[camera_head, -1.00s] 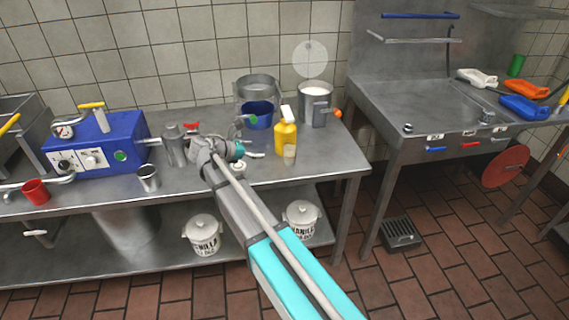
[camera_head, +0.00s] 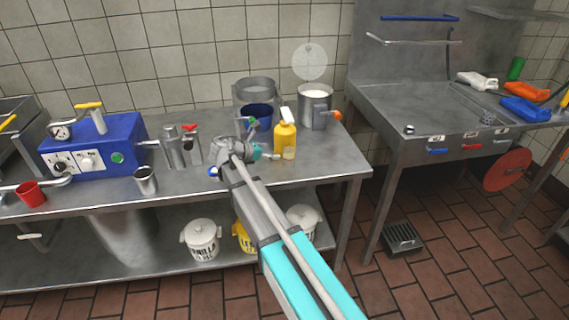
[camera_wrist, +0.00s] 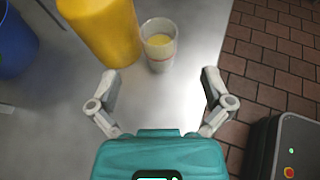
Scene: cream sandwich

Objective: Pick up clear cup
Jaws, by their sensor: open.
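The clear cup (camera_wrist: 159,52) stands upright on the metal table, close beside a yellow bottle (camera_wrist: 108,28) in the wrist view. Yellow shows in the cup; I cannot tell if it is contents or the bottle seen through it. In the head view the cup (camera_head: 289,153) is small, in front of the yellow bottle (camera_head: 285,138). My gripper (camera_wrist: 160,78) is open and empty, its two fingers spread wide. The cup is just beyond the fingertips, roughly centred between them and not touched. In the head view my arm hides much of the gripper.
A blue bucket (camera_head: 257,115) and a metal pot (camera_head: 315,105) stand behind. A metal cup (camera_head: 146,181), a red cup (camera_head: 31,194) and a blue machine (camera_head: 95,146) are to the left. The table's edge is close right of the cup in the wrist view.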

